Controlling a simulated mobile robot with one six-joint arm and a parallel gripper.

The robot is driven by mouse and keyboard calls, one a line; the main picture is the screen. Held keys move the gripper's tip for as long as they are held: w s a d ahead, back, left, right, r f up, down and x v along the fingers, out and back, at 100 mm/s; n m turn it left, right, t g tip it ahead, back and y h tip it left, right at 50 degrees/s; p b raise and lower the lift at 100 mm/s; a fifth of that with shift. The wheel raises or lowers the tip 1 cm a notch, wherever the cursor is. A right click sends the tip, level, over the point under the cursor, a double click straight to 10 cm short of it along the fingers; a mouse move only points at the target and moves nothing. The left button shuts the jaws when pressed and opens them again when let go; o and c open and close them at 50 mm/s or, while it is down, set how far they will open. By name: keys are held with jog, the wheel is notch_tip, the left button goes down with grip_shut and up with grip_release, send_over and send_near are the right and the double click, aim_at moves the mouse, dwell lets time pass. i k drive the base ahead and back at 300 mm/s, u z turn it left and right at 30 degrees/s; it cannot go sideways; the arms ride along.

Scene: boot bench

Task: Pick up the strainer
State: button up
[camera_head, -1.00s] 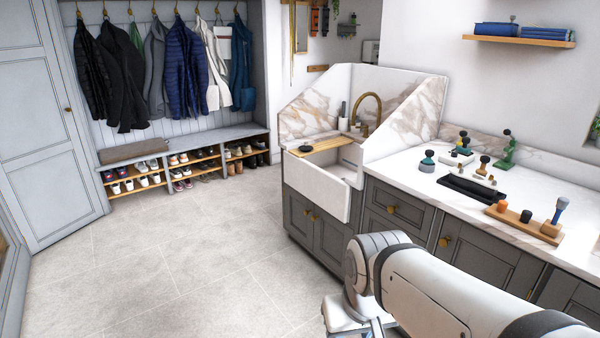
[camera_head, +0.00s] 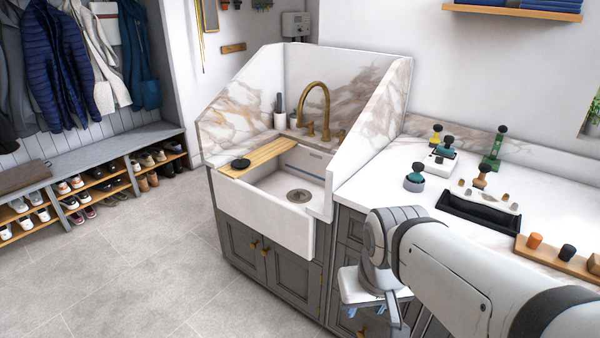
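A round metal strainer (camera_head: 299,196) sits at the drain in the floor of the white sink (camera_head: 262,219). It looks flat and nothing covers it. A small round black item (camera_head: 240,163) lies on the wooden board across the left of the sink; what it is I cannot tell. My gripper (camera_head: 376,309) hangs low in front of the grey cabinet, to the right of and below the sink, apart from the strainer. Its fingers are small and partly hidden, so I cannot tell whether they are open or shut.
A brass tap (camera_head: 318,105) arches at the back of the sink. Tall marble panels (camera_head: 385,105) stand behind and beside it. The right worktop (camera_head: 390,177) holds stamp-like tools and a black tray (camera_head: 480,212). Open floor (camera_head: 150,265) lies left of the sink cabinet.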

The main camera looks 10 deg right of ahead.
aim_at(298, 195)
jog(key=u, duration=0.2)
jog(key=k, duration=0.8)
jog(key=z, duration=0.2)
jog(key=i, duration=0.8)
jog(key=u, duration=0.4)
jog(key=k, duration=1.1)
jog(key=u, duration=0.95)
jog(key=i, duration=1.5)
jog(key=z, duration=0.55)
jog(key=i, duration=1.3)
jog(key=z, duration=0.9)
